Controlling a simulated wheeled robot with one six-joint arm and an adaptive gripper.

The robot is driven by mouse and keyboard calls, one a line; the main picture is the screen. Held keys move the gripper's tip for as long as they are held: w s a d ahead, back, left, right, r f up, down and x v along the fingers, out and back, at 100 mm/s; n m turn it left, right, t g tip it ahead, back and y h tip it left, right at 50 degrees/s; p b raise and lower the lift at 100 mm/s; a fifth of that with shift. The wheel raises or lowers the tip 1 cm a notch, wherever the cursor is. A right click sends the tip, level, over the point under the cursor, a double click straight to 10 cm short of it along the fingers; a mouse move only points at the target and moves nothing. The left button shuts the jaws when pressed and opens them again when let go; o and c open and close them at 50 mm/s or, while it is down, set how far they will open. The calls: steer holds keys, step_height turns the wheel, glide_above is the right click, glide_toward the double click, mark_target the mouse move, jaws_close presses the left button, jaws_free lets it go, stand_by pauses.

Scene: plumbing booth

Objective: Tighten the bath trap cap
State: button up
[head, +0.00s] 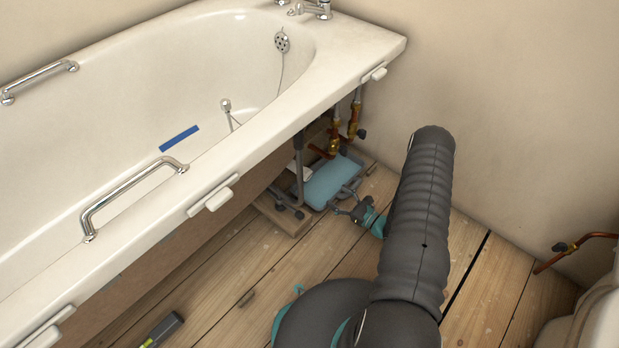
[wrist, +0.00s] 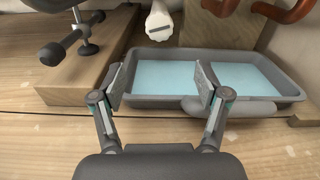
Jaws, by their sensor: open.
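The bath trap cap (wrist: 158,32) is a white ribbed cap on the end of a white pipe at the top middle of the wrist view. In the head view a small white part (head: 302,169) shows under the bath edge, but its cap cannot be made out. My gripper (wrist: 160,84) is open and empty, its two fingers spread. The cap lies beyond the fingertips, roughly centred between them, and is not touched. In the head view my gripper (head: 352,210) is low over the floor, in front of the tray.
A grey tray (wrist: 70,98) with pale blue water lies on the floorboards below the cap. A wooden board (wrist: 98,62) with a dark bath foot is at left. Copper pipes (head: 334,140) stand behind the tray. A dark-handled tool (head: 164,328) lies on the floor.

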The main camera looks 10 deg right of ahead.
mark_target(309, 177)
steer(key=b+x, duration=0.1)
steer(key=x, duration=1.2)
steer(key=shift+w+a, duration=0.15)
steer(key=shift+w, duration=0.05)
steer(key=shift+c, duration=0.3)
steer(key=c, duration=1.1)
